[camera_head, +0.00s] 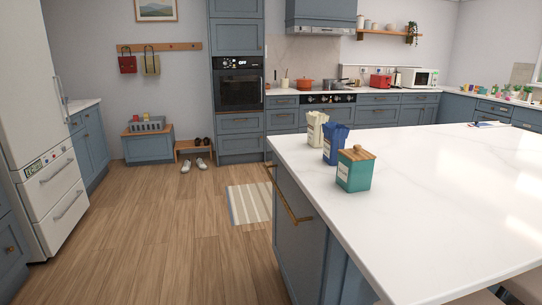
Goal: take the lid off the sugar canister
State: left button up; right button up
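Three canisters stand in a row near the left edge of the white island top. The nearest is a teal canister (354,175) with a pale label and a wooden lid (356,154) with a round knob, seated on top. Behind it is a blue canister (335,144) with a pale label, and farthest back a cream canister (316,129); both show uneven tops in their own colour. The labels are too small to read, so I cannot tell which is the sugar canister. Neither of my grippers is in view.
The island top (440,190) is broad and clear to the right of the canisters. Its left side carries a brass bar handle (289,197). A striped rug (250,204) lies on the floor to the left. A white fridge (38,130) stands at the far left.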

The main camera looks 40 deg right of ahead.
aim_at(357, 154)
jog(key=i+z, duration=0.4)
jog(key=i+j+z, duration=0.1)
jog(key=i+z, duration=0.3)
jog(key=i, duration=0.15)
jog(key=i+j+z, duration=0.4)
jog(key=i+l, duration=0.1)
